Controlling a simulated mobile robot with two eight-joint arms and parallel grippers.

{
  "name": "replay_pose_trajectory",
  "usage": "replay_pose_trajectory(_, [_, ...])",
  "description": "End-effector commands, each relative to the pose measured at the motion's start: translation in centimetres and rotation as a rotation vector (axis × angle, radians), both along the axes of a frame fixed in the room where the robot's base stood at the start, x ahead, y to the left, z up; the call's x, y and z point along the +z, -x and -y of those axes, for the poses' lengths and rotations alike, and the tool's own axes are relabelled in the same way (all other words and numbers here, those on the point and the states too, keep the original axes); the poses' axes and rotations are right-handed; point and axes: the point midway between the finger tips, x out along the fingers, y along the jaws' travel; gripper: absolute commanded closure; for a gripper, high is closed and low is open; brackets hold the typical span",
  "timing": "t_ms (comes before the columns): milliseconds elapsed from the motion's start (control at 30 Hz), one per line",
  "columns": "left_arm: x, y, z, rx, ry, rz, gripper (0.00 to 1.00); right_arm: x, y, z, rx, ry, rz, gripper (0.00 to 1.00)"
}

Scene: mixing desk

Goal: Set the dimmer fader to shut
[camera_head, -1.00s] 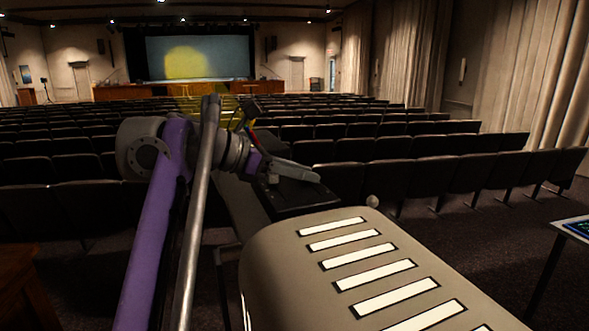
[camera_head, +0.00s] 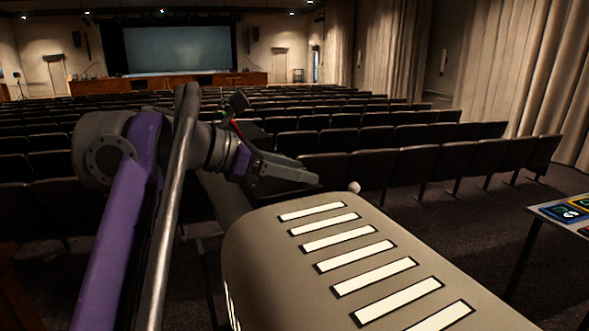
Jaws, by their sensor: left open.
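A large beige housing (camera_head: 262,250) with a row of white slots fills the lower middle, close to me. A small round pale knob (camera_head: 354,188) shows at its far edge. My left gripper (camera_head: 310,178) is just beyond the housing's far left edge, seen side-on and pointing right. It is open, and I see nothing held in it. I cannot make out the dimmer fader; the area below and behind the gripper is hidden by the arm and the housing. My right gripper is not in view.
A table (camera_head: 545,219) with coloured panels stands at the right edge. Rows of dark seats (camera_head: 420,165) fill the hall behind, up to a stage with a screen (camera_head: 178,50). Dark carpet lies free between housing and table.

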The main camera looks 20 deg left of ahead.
Motion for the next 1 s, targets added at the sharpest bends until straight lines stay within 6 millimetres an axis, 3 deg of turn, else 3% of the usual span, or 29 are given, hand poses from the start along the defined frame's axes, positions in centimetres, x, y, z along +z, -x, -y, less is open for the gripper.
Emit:
replay_pose_trajectory(233, [0.3,0.5,-0.6,0.003,0.0,0.0,0.38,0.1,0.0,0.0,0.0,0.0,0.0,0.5])
replay_pose_trajectory(700, [3.7,6.3,-6.0,0.004,0.0,0.0,0.38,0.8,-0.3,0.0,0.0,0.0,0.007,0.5])
replay_pose_trajectory(1000, [4.2,7.4,-6.8,0.0,0.0,0.0,0.38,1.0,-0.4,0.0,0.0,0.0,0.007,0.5])
